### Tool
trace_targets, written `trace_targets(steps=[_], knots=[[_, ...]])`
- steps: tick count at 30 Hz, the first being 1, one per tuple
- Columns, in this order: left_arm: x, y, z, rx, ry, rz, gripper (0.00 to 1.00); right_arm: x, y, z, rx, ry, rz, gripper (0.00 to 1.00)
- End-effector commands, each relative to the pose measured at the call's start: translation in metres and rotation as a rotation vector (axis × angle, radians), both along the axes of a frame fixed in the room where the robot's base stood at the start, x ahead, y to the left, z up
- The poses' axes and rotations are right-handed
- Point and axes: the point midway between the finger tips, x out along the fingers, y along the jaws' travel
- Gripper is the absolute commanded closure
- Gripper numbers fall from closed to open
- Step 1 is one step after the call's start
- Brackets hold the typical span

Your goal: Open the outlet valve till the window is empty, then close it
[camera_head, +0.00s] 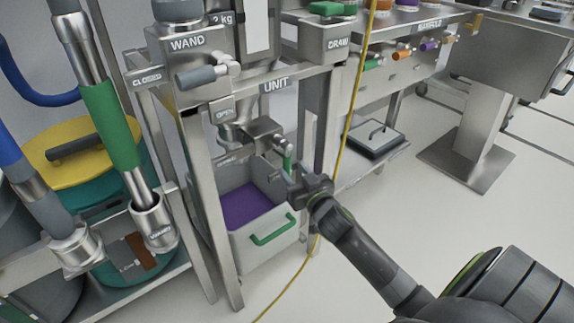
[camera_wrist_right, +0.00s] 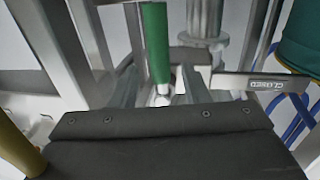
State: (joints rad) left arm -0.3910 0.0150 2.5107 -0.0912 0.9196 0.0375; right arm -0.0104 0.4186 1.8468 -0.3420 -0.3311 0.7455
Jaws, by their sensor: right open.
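The outlet valve's green handle (camera_head: 287,158) hangs down below the UNIT sign, beside the metal outlet. My right gripper (camera_head: 294,186) is at its lower right, with jaws open. In the right wrist view the green handle (camera_wrist_right: 157,45) stands upright, its lower metal end in line with the gap between the fingers (camera_wrist_right: 163,92); I cannot tell whether they touch it. A CLOSED label (camera_wrist_right: 265,84) is to its right. A pale window strip (camera_head: 257,25) shows at the top, beside a "2 kg" mark; its upper part is cut off. My left gripper is out of view.
A grey bin (camera_head: 281,223) with purple contents (camera_head: 246,204) stands under the outlet. A grey-gripped lever (camera_head: 197,77) sits above, near OPEN and CLOSED labels. A yellow cable (camera_head: 349,115) hangs in front of the frame, close to my right arm.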

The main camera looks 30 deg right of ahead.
Motion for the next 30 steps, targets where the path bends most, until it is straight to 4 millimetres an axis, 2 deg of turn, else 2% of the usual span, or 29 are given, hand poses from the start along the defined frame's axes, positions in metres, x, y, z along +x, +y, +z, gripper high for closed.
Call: trace_targets(steps=[3,9,21,30], knots=[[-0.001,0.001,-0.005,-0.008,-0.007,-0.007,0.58,0.021,-0.002,0.0,0.0,-0.002,0.0,0.58],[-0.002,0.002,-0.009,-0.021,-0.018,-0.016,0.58,0.041,-0.005,-0.001,0.0,-0.001,0.0,0.58],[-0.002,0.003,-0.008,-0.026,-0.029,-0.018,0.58,0.047,-0.006,0.0,0.0,0.001,0.0,0.58],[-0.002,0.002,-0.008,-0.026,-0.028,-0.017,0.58,0.046,-0.006,0.0,0.0,0.001,0.0,0.97]])
